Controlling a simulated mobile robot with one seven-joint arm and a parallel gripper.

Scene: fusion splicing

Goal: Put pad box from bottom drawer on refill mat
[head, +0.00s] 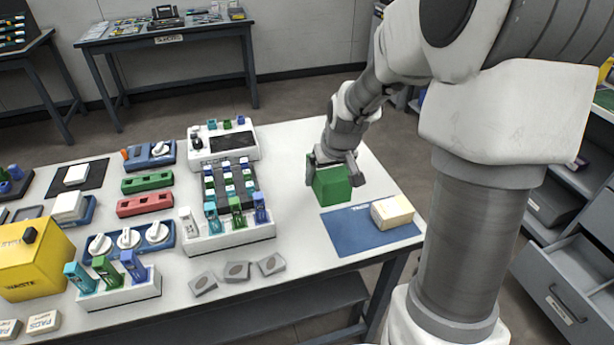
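My gripper (335,168) is over the right part of the table, its fingers on both sides of a green box (332,186). It appears shut on this box, which is just behind the blue mat (345,236); I cannot tell whether the box touches the table. The blue mat lies at the table's front right and bears white lettering, partly hidden. A cream box (392,212) sits on the mat's right part. Its label is not readable, so I cannot tell whether it is a pad box. A drawer (572,291) stands open in the grey cabinet at the right.
Small boxes marked PADS (42,322) lie at the front left by a yellow waste bin (34,262). A white rack (230,238) with coloured holders stands left of my gripper. Several grey blocks (237,271) lie along the front edge. The mat's left part is bare.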

